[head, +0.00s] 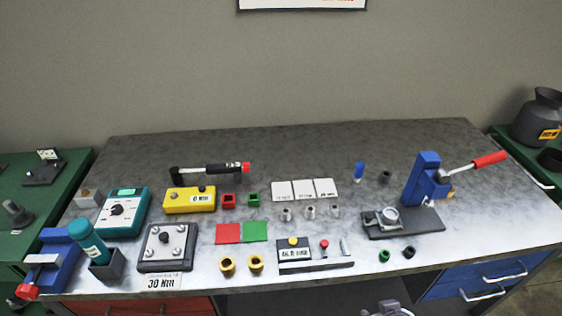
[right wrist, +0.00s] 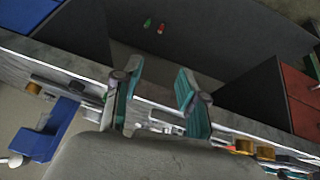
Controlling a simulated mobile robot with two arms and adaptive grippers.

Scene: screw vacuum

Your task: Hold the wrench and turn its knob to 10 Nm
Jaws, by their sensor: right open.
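The wrench (head: 215,168) has a black handle and lies roughly level toward the back left of the workbench, behind a yellow box. Its red knob (head: 245,168) is at the right end; any scale setting on it is too small to read. My right gripper (right wrist: 158,92) is open and empty in the right wrist view, its two teal-padded fingers apart near the bench's front edge. A grey part of it seems to show at the bottom of the head view, far from the wrench. My left gripper is not in view.
The grey workbench (head: 400,140) has clear room along its back. Near the wrench are the yellow box (head: 190,199), a teal meter (head: 122,212) and red and green cups. A bolted plate (head: 168,247) labelled 30 Nm stands in front. A blue press (head: 424,180) with a red-handled lever stands right.

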